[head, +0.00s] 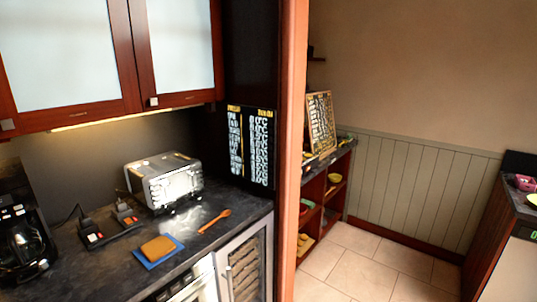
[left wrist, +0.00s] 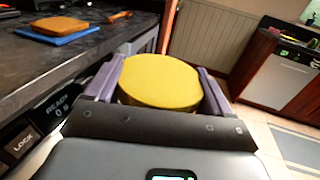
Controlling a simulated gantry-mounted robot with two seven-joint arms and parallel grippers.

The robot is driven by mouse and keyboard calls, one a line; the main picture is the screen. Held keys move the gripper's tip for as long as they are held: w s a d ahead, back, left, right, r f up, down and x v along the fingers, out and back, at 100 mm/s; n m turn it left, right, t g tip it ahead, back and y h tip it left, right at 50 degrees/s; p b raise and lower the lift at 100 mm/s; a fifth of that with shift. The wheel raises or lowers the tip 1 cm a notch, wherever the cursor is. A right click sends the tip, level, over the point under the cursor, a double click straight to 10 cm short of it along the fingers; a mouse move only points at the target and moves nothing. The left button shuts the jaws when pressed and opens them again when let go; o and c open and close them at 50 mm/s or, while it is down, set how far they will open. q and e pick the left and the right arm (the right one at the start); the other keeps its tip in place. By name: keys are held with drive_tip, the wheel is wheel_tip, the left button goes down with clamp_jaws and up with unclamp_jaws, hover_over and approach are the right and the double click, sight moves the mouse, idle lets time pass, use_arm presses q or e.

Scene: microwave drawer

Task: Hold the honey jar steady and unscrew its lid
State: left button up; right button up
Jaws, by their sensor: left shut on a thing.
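In the left wrist view, a round yellow disc-shaped top (left wrist: 162,80), which looks like the honey jar's lid, sits between the purple fingers of my left gripper (left wrist: 160,77). The gripper is shut on the jar, one finger on each side. Only the yellow top and a strip of the side below it show; the rest of the jar is hidden by the gripper. The jar is held out in front of the counter edge, above the floor. Neither gripper nor the jar shows in the head view, and my right gripper is in no view.
The dark counter (head: 206,238) carries a toaster (head: 163,184), an orange spoon (head: 214,221), a blue board (head: 147,260) with a brown slab (head: 158,248), and a coffee machine (head: 22,245). A control panel (left wrist: 55,105) is close left of the jar. Tiled floor (head: 345,262) lies open at right.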

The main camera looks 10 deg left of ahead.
use_arm(q)
drive_tip(key=s+d+r, duration=0.2)
drive_tip(key=d, duration=0.4)
drive_tip(key=s+d+r, duration=0.2)
drive_tip(key=d+r, duration=0.1)
drive_tip(key=d, duration=0.4)
drive_tip(key=s+r+n+y+p, duration=0.1)
drive_tip(key=s+r+y+p, duration=0.1)
drive_tip(key=r+p, duration=0.8)
drive_tip(key=s+r+n+y+p, duration=0.2)
drive_tip(key=r+p, duration=0.8)
drive_tip(key=p, duration=1.5)
drive_tip(key=s+y, duration=0.1)
drive_tip(key=s, duration=0.1)
drive_tip(key=shift+s+a+t, duration=0.3)
drive_tip(key=shift+s+a, duration=0.05)
